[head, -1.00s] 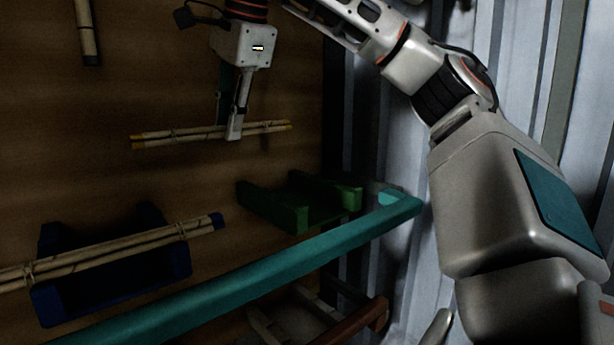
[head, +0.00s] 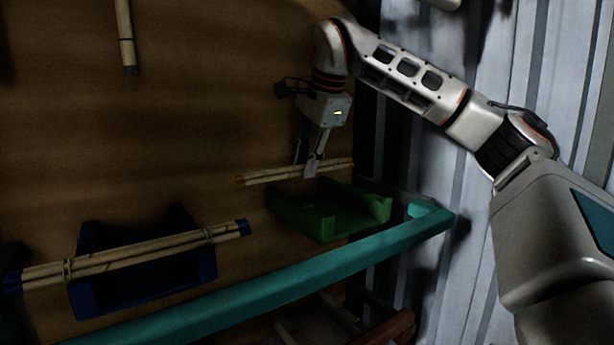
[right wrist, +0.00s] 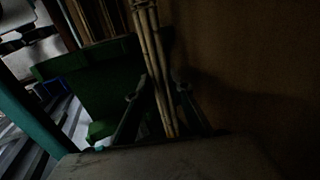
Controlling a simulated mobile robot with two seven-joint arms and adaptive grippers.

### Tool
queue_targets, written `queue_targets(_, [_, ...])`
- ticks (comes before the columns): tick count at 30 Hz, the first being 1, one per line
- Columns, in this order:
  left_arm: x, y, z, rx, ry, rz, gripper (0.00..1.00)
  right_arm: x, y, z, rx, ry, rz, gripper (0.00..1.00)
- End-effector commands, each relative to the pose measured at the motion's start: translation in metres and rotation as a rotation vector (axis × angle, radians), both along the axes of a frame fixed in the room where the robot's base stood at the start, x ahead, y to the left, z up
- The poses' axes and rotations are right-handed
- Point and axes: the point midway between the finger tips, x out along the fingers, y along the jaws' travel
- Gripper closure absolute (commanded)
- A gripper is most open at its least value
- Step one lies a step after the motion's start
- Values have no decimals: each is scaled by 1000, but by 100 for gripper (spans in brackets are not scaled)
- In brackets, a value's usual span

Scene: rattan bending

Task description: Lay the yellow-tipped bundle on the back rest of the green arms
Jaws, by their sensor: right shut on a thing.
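The yellow-tipped bundle (head: 270,176) is several tied rattan sticks. My right gripper (head: 312,171) is shut on it near its middle and holds it roughly level. In the head view it appears just above the back part of the green arms (head: 318,215); I cannot tell whether it touches them. In the right wrist view the bundle (right wrist: 150,45) runs between the fingers (right wrist: 158,100), beside the green arms (right wrist: 97,80), whose top is bare. The left gripper is not in view.
A blue-tipped bundle (head: 120,258) lies across blue arms (head: 95,295) at the left. A teal rail (head: 300,275) runs in front of both rests. Another stick (head: 124,35) hangs on the brown wall (head: 200,90). Corrugated metal (head: 440,110) stands at the right.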

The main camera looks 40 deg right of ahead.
Motion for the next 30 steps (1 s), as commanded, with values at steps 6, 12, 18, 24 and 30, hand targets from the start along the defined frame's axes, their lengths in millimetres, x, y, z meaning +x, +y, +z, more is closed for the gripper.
queue_targets(6, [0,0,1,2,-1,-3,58,0,0,-29,0,2,0,100])
queue_targets(12, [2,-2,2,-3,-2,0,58,0,0,-31,1,-1,-1,100])
queue_targets(18, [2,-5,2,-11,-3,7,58,0,0,-34,0,0,-1,100])
queue_targets(24, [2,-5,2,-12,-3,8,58,0,0,-35,0,0,-1,62])
queue_targets(30, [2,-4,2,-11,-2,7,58,0,0,-35,0,0,-1,62])
